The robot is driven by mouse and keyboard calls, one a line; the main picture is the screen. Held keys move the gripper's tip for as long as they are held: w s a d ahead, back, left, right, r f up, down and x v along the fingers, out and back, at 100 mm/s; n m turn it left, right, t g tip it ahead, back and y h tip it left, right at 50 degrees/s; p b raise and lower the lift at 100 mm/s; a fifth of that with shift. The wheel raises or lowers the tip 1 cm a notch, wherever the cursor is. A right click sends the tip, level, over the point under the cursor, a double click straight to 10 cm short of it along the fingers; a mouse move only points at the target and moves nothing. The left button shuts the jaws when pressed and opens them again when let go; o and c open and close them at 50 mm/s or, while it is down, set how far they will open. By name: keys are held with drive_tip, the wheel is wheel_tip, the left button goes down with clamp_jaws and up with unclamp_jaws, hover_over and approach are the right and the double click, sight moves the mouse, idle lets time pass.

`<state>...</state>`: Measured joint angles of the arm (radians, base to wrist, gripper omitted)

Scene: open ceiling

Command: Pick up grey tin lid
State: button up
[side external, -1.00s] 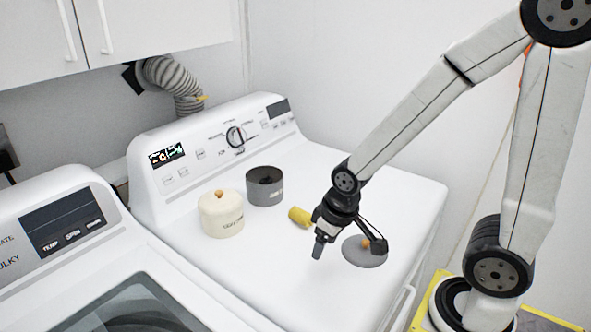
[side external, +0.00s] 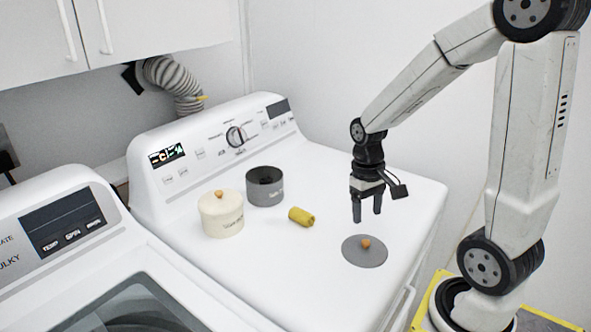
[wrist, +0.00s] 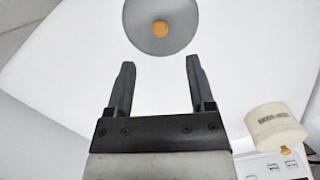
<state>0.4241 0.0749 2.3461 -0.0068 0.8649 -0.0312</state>
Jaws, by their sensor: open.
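The grey tin lid (side external: 358,253) is a flat round disc with a small orange-brown knob, lying on the white machine top near its front right. It also shows in the wrist view (wrist: 146,38), just beyond my fingertips. My gripper (side external: 367,217) points down above the lid, open and empty, with a gap between the fingertips and the lid. Its two dark fingers (wrist: 160,66) stand apart in the wrist view with nothing between them. A grey open tin (side external: 264,189) stands at the back of the machine top.
A cream lidded canister (side external: 221,214) stands left of the grey tin; it is at the lower right of the wrist view (wrist: 274,127). A yellow cylinder (side external: 301,217) lies between the canister and the grey lid. The raised control panel (side external: 215,145) bounds the back.

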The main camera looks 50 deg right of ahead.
sight(366, 242)
drive_tip(key=shift+s+f, duration=0.2)
drive_tip(key=shift+f, duration=1.1)
drive_tip(key=shift+s+a+f, duration=0.1)
drive_tip(key=shift+s+f, duration=0.05)
drive_tip(key=shift+f, duration=1.15)
drive_tip(key=shift+s+a+f, duration=0.1)
drive_tip(key=shift+f, duration=1.2)
drive_tip(key=shift+c, duration=0.2)
clamp_jaws()
